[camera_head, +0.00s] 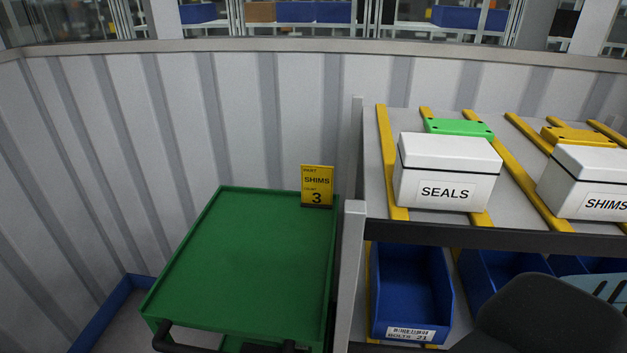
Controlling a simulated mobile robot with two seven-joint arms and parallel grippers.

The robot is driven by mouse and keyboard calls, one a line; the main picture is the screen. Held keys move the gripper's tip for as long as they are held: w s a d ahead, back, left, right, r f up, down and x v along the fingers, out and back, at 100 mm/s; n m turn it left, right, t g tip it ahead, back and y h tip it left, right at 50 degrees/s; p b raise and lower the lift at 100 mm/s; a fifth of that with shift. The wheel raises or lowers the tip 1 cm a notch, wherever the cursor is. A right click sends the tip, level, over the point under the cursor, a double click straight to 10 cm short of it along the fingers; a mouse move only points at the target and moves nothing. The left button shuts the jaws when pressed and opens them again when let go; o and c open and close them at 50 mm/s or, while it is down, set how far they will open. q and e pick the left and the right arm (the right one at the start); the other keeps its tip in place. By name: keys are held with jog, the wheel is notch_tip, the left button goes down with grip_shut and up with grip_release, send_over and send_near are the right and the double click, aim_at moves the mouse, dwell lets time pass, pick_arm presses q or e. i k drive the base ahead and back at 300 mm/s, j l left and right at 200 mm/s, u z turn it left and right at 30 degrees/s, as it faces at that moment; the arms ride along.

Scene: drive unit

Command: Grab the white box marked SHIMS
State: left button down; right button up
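The white box marked SHIMS (590,178) sits on the upper rack shelf at the right, between yellow rails. Its right end is cut off by the picture edge. A similar white box marked SEALS (449,165) stands to its left on the same shelf. A yellow card (317,186) reading SHIMS and 3 stands at the back right corner of the empty green cart (240,250). Neither of my grippers is in view.
The shelf (520,234) has a dark front edge and a grey post (349,270) at its left. Blue bins (410,290) stand below. A dark rounded shape (550,318), which I cannot identify, covers the lower right. The cart top is clear.

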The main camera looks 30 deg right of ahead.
aim_at(577, 182)
jog(key=z, duration=2.5)
